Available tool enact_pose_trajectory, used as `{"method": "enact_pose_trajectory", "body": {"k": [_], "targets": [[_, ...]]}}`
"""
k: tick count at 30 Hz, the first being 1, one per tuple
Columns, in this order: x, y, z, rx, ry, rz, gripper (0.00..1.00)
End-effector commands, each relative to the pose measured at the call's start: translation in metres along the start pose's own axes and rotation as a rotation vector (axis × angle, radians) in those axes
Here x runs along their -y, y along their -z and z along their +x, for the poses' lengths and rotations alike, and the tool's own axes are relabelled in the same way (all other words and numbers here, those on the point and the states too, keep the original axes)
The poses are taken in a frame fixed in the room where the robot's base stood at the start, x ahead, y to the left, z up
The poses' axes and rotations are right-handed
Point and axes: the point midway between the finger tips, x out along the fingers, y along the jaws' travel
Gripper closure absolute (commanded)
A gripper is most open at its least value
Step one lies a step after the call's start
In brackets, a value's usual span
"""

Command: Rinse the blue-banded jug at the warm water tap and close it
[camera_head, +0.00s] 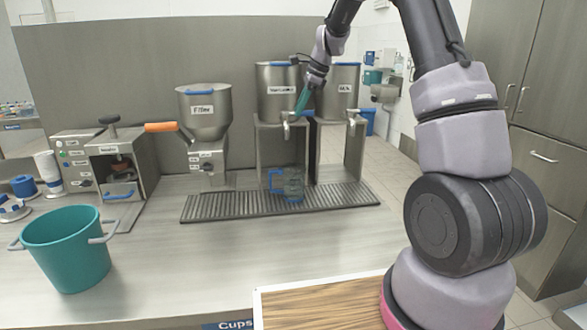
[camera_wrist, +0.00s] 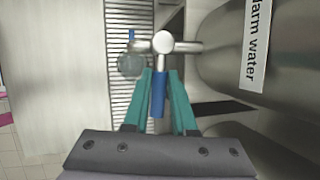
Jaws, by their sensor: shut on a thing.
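The warm water tank (camera_head: 277,92) stands at the back, and its label shows in the wrist view (camera_wrist: 257,40). Its metal tap (camera_head: 290,118) also shows in the wrist view (camera_wrist: 163,42). My gripper (camera_head: 301,103), with teal fingers (camera_wrist: 160,85), is shut on the tap's blue lever (camera_wrist: 158,97). The clear blue-tinted jug (camera_head: 292,185) with a blue handle stands upright on the drip tray below the tap. It shows partly behind the tap in the wrist view (camera_wrist: 131,64). I cannot make out any water stream.
The ribbed drip tray (camera_head: 225,207) runs along the counter. A second tank (camera_head: 345,90) stands to the right. A hopper machine (camera_head: 205,110) with an orange handle and a coffee machine (camera_head: 115,165) stand left. A teal bucket (camera_head: 68,248) is front left. The counter's middle is clear.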

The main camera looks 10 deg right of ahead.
Motion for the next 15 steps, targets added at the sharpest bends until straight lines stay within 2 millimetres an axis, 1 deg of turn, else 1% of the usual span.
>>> {"method": "enact_pose_trajectory", "body": {"k": [3, 9, 15], "targets": [[0.0014, 0.0002, -0.0002, 0.002, -0.003, -0.011, 1.0], [0.0076, 0.0006, 0.0008, 0.027, -0.049, -0.123, 1.0], [0.0079, 0.0002, 0.0005, 0.027, -0.049, -0.128, 1.0]]}}
